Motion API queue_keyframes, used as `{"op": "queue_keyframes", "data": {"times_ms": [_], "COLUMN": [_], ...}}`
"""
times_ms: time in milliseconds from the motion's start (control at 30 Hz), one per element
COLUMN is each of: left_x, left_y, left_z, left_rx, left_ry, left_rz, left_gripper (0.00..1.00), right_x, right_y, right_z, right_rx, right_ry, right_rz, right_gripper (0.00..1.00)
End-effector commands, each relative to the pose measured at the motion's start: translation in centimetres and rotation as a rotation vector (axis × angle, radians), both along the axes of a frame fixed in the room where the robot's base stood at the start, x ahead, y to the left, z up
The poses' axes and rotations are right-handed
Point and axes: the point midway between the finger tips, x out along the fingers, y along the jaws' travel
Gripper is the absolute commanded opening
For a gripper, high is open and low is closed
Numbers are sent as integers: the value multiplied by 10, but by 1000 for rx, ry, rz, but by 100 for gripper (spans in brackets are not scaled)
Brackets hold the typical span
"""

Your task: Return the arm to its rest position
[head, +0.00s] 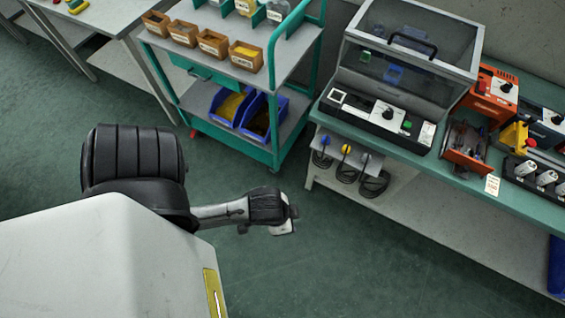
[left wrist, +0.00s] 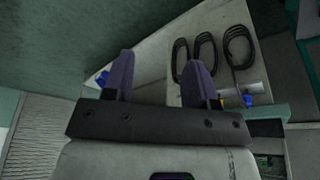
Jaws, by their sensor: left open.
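My left arm comes in from the left in the head view and reaches over the floor. Its end, with the left gripper (head: 288,224), is in front of the gap between the cart and the bench, clear of both in the picture. The fingers are too small to make out there. In the left wrist view the left gripper (left wrist: 160,80) shows two purple-grey fingers spread apart with nothing between them. My right gripper is not in view.
A green cart (head: 275,150) holds small labelled boxes and blue bins (head: 232,106). The bench (head: 445,178) at right carries a clear-lidded machine (head: 410,65) and an orange box (head: 490,95). Coiled cables (head: 374,186) hang below its edge. Floor (head: 330,270) around the gripper is bare.

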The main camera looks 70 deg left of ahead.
Motion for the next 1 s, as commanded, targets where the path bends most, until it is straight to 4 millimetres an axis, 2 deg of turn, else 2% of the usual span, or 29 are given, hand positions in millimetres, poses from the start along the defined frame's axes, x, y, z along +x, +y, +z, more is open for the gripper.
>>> {"op": "queue_keyframes", "data": {"times_ms": [133,467,633,767,867,1000], "left_x": [-11,-11,-11,-11,-11,-11], "left_y": [4,4,4,4,4,4], "left_z": [5,6,14,32,54,93], "left_rx": [24,27,26,26,26,26], "left_ry": [-8,-8,-8,-8,-8,-7], "left_rz": [-9,-12,-12,-12,-12,-12], "left_gripper": [52,52,52,52,52,52], "right_x": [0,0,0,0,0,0], "right_y": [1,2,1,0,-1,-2], "right_z": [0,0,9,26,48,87], "right_rx": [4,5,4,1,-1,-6], "right_ry": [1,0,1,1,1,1], "right_rz": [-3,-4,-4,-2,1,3], "right_gripper": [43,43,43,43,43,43]}}
